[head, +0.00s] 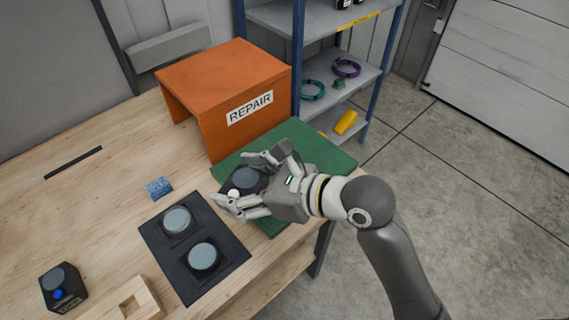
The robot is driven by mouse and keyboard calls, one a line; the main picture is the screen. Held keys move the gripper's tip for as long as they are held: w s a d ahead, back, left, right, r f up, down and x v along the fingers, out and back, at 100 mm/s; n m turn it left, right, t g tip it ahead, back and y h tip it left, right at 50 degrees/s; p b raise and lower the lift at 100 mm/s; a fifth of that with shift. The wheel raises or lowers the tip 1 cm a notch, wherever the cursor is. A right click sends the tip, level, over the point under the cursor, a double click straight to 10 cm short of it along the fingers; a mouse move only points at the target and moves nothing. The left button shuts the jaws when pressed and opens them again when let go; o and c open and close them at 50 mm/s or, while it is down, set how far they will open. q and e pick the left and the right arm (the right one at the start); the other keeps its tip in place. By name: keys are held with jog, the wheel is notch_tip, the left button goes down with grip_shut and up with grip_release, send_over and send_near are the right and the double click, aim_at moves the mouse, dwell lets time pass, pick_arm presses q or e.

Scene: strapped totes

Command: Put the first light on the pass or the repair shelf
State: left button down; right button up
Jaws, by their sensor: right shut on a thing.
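My right gripper (238,181) comes in from the right and is shut on a dark light (247,178) with a round grey lens. Its fingers lie on both sides of the light, at the left edge of the green mat (325,150); I cannot tell whether the light touches the mat. The orange repair shelf (212,72), labelled REPAIR, stands just behind the mat. Two round grey-lensed lights, one at the back (177,220) and one in front (204,256), sit on a black board (219,230). My left gripper is not in view.
A small dark box with a blue button (62,288) stands at the front left. Beside it is a wooden frame (128,302). A blue-posted rack (340,80) stands back right. The left tabletop is mostly clear.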

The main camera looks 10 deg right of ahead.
jog(key=shift+a+r, duration=0.5)
jog(key=shift+a, duration=0.15)
jog(key=shift+w+f, duration=0.1)
jog(key=shift+w, duration=0.15)
jog(key=w+d+f, duration=0.1)
jog(key=w+f, duration=0.2)
jog(key=w, duration=0.1)
jog(key=w+d+f, duration=0.2)
jog(key=w+f, duration=0.1)
jog(key=w, duration=0.1)
jog(key=w+d+f, duration=0.2)
jog(key=w+f, duration=0.1)
jog(key=w, duration=0.1)
jog(key=shift+w+f, duration=0.15)
jog(key=shift+f, duration=0.05)
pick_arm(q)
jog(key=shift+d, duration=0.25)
pick_arm(e)
jog(key=shift+f, duration=1.65)
jog(key=o, duration=1.3)
jog(key=shift+f, duration=0.1)
jog(key=shift+o, duration=0.2)
